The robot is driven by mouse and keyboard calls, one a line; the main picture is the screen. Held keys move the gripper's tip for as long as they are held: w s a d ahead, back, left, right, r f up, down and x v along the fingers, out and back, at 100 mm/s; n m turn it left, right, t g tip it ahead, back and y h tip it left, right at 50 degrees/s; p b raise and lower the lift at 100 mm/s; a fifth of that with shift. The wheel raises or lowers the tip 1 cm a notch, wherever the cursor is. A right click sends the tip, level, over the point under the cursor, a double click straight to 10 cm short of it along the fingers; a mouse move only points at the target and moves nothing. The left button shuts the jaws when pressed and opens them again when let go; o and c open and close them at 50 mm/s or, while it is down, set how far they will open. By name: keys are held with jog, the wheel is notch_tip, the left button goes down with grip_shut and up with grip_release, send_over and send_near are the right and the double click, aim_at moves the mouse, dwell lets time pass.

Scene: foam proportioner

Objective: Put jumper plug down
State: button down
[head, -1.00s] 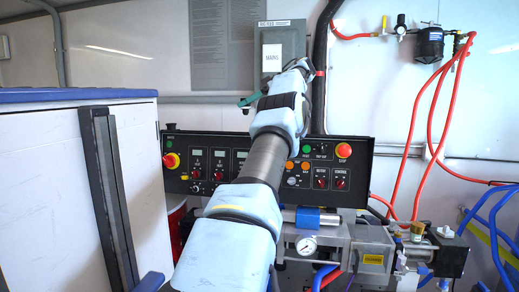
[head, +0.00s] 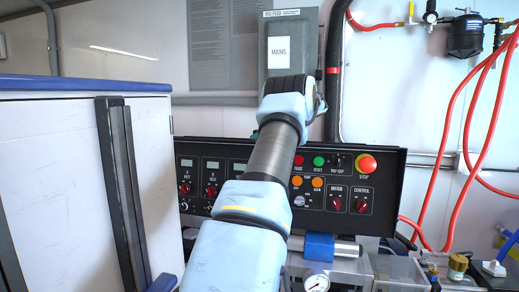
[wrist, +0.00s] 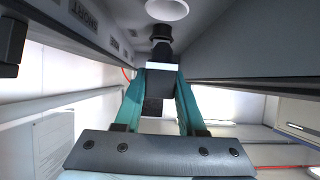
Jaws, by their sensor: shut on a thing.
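My gripper (wrist: 160,76) has two teal fingers in the wrist view. They are shut on a black plug-like piece with a white band (wrist: 163,67), which I take to be the jumper plug. Its narrower black end points away from the fingers, toward a white round piece (wrist: 167,9) at the top edge; I cannot tell whether they touch. In the head view my own arm hides the plug and most of the gripper, in front of the grey MAINS box (head: 290,42) and the black control panel (head: 350,185).
A white cabinet with a blue top (head: 60,84) stands close on the left. A red stop button (head: 367,164) and several knobs are on the panel. Red hoses (head: 462,150) hang at the right. A gauge (head: 316,283) and a blue-banded cylinder (head: 320,246) sit below the panel.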

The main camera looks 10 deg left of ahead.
jog(key=shift+f+p, duration=0.65)
jog(key=shift+f, duration=1.75)
jog(key=c, duration=0.5)
grip_release()
jog(key=b+v, duration=0.3)
jog(key=v, duration=0.9)
jog(key=shift+r, duration=0.1)
